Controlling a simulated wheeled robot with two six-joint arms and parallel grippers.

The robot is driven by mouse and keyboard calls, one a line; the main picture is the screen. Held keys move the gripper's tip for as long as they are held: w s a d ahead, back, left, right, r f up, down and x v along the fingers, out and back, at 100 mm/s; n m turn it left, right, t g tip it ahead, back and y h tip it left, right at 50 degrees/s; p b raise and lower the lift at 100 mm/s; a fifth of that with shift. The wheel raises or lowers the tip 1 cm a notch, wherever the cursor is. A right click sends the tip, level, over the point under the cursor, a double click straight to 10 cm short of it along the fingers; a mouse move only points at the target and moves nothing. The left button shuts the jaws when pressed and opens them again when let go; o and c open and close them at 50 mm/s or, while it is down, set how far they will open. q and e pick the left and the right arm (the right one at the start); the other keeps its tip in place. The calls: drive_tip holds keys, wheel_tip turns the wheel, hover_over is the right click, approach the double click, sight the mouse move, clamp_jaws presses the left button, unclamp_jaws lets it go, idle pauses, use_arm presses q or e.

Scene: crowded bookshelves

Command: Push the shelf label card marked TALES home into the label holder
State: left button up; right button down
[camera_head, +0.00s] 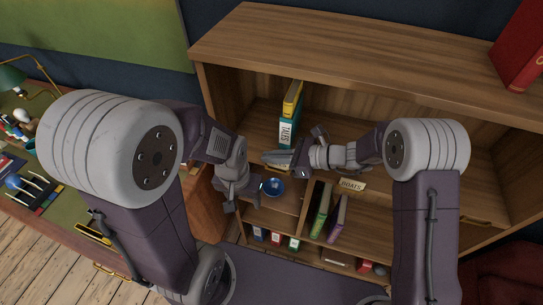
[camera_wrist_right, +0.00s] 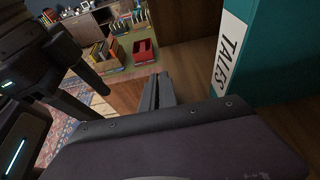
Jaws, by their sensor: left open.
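The word TALES shows on a white panel on a teal book or box (camera_head: 288,132), upright on the upper shelf; the right wrist view shows it large at the right (camera_wrist_right: 232,50). A pale strip (camera_head: 274,167), perhaps a label card, shows at the shelf edge under my right gripper; I cannot read it or tell how it sits. My right gripper (camera_head: 272,159) points left along that edge, in front of the teal book. Its fingers (camera_wrist_right: 158,88) look closed together with nothing visible between them. My left gripper (camera_head: 243,207) is open and empty, lower and to the left.
A card marked BOATS (camera_head: 351,184) sits on the shelf edge to the right. A blue bowl (camera_head: 273,187) stands below my right gripper, close to my left gripper. Green and purple books (camera_head: 320,212) stand in the lower compartment. A desk with small items (camera_head: 40,185) is at left.

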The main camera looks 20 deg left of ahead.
drive_tip(key=shift+f+b, duration=0.6)
drive_tip(key=shift+f, duration=0.1)
drive_tip(key=c, duration=1.6)
unclamp_jaws()
drive_tip(key=v, duration=0.9)
drive_tip(key=shift+r, duration=0.1)
